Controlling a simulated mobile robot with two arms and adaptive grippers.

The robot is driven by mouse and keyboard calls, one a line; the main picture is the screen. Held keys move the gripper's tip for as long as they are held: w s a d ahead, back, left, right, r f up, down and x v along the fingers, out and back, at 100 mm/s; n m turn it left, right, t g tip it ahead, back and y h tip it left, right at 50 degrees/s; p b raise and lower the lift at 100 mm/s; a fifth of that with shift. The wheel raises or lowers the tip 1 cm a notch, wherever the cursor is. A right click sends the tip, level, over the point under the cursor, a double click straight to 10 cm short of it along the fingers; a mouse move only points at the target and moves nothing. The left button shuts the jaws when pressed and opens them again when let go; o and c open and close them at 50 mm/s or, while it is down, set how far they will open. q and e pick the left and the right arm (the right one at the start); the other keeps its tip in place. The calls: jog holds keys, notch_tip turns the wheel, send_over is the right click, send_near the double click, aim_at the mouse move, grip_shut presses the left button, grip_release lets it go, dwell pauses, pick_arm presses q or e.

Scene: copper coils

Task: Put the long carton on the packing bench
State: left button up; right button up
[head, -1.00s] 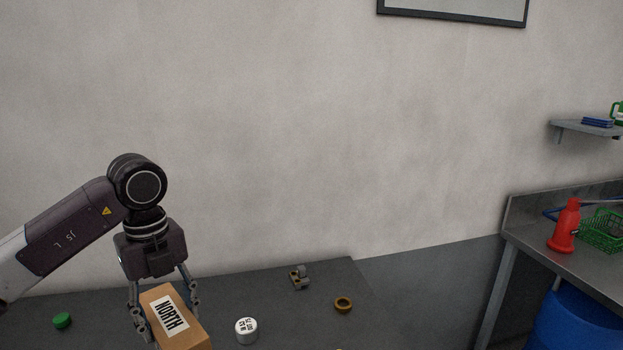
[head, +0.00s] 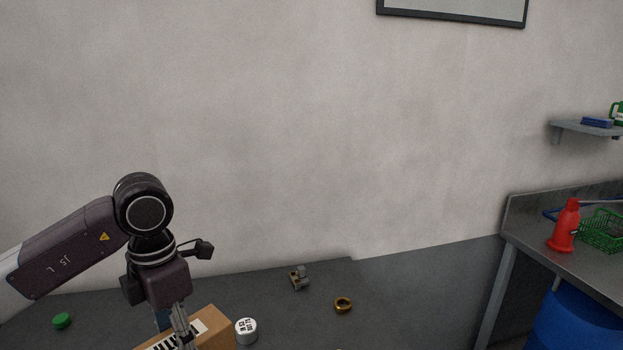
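The long carton (head: 217,325) is a brown box with a white, black-lettered label, at the bottom edge of the head view, partly cut off. My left gripper (head: 177,330) points down at it, with one finger in front of the carton and its fingertips hidden or out of frame. The carton has turned along with the gripper, so it is held. I cannot tell whether its underside touches the dark grey table (head: 325,285). My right gripper is not in view. Which surface is the packing bench is not marked.
A white lettered can (head: 246,331) stands just right of the carton. A small metal bracket (head: 299,278), a copper-coloured ring (head: 343,305) and a green cap (head: 62,321) lie on the table. A steel bench (head: 590,259) at right holds a red bottle (head: 565,226) and green basket (head: 602,231).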

pick_arm(q)
jog(key=m, duration=0.2)
jog(key=s+m, duration=0.1)
jog(key=m, duration=0.1)
jog(key=s+d+m, duration=0.1)
jog(key=m, duration=0.2)
jog(key=shift+f, duration=0.3)
jog(key=s+d+f+m, duration=0.2)
jog(key=s+m, duration=0.4)
jog(key=m, duration=1.4)
jog(key=shift+d+m, duration=0.2)
jog(key=shift+m, duration=0.1)
